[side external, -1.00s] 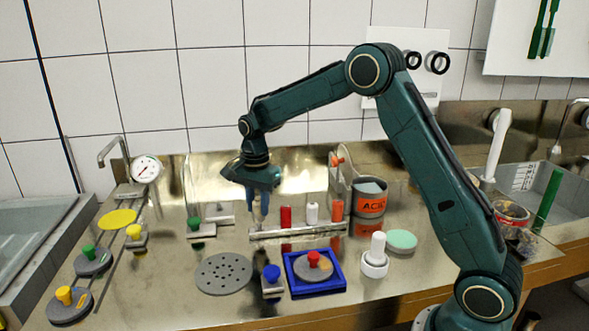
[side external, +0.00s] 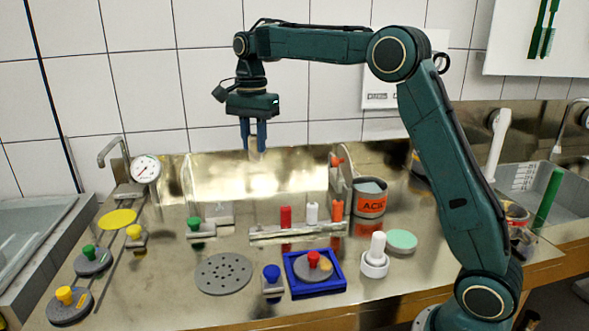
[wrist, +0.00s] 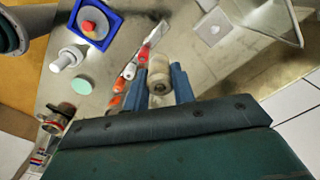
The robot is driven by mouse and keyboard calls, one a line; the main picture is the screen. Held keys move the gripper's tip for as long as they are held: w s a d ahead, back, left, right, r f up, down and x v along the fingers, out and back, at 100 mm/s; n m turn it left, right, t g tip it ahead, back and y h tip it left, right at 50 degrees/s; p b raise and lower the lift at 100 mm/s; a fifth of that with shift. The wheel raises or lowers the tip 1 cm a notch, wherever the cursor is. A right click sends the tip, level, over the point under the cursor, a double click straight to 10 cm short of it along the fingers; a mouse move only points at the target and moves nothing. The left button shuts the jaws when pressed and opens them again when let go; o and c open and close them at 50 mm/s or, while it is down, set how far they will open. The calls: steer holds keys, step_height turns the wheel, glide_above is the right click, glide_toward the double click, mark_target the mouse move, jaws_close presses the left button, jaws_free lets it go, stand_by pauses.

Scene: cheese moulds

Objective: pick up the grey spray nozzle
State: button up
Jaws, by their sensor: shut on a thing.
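My gripper (side external: 253,147) is raised well above the steel worktop, its blue fingers pointing down. In the wrist view, its fingers are closed on a pale grey-beige round piece, the spray nozzle (wrist: 159,82), seen end-on with a darker centre. The nozzle is small and mostly hidden between the fingers in the side view. The nozzle rack (side external: 270,236) stands below on the worktop, with a red nozzle (side external: 286,216), a white nozzle (side external: 312,213) and an orange nozzle (side external: 337,210) in it. The left part of the rack shows no nozzle.
An orange-labelled ACID tub (side external: 370,204) stands right of the rack. In front are a blue tray (side external: 302,291), a perforated grey disc (side external: 223,274) and a white knobbed piece (side external: 376,262). A gauge (side external: 146,169) stands at the left back. Air around my gripper is clear.

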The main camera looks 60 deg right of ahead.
steer(key=shift+r, duration=0.25)
steer(key=shift+r, duration=0.15)
stand_by(0.4)
